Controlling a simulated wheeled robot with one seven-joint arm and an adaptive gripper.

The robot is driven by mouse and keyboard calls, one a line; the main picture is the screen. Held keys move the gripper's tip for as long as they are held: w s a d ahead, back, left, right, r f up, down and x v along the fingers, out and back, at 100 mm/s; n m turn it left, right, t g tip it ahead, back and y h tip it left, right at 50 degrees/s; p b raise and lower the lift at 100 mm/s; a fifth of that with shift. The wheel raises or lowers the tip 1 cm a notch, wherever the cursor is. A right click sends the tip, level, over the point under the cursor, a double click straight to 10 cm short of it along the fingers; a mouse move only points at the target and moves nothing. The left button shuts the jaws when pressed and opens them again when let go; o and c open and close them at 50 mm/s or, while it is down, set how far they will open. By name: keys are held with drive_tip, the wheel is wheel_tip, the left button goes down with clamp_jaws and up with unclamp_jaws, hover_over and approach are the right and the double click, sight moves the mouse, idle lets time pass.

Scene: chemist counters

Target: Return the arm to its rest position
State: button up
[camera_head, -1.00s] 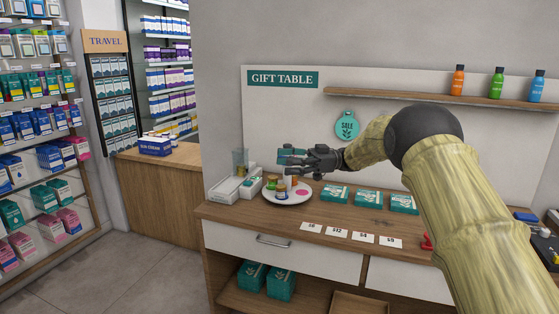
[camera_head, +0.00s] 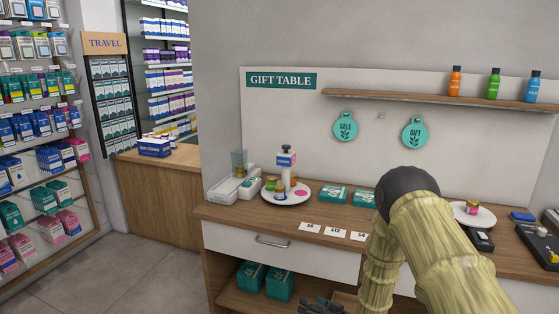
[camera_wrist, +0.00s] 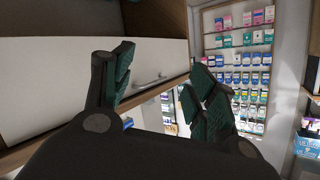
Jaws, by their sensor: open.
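My gripper (camera_head: 320,306) is low at the bottom edge of the head view, in front of the counter's lower shelf and partly cut off. In the wrist view my gripper (camera_wrist: 165,85) has its two dark fingers spread apart with nothing between them. My arm is bent down at the right of the head view and hides part of the gift table (camera_head: 223,211).
The plate (camera_head: 290,199) holds small jars. Teal boxes (camera_head: 333,194) and price cards (camera_head: 335,232) lie on the table. Another plate (camera_head: 485,219) is at the right. A drawer front (camera_head: 228,239) is close to my gripper. Open floor (camera_head: 140,270) lies to the left.

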drive_tip(key=s+d+f+m+g+h, duration=0.2)
drive_tip(key=s+d+f+h, duration=0.15)
drive_tip(key=s+f, duration=0.65)
drive_tip(key=s+d+g+h, duration=0.1)
drive_tip(key=s+d+g, duration=0.1)
drive_tip(key=s, duration=1.1)
drive_tip(key=s+d+f+g+h, duration=0.1)
drive_tip(key=s+d+g+h, duration=0.1)
drive_tip(key=s, duration=1.2)
drive_tip(key=s+d+g+h, duration=0.2)
drive_tip(key=s+d+g, duration=0.2)
drive_tip(key=s, duration=0.9)
drive_tip(key=shift+s+f+m+g, duration=0.3)
drive_tip(key=shift+m+g, duration=0.1)
drive_tip(key=shift+g, duration=0.4)
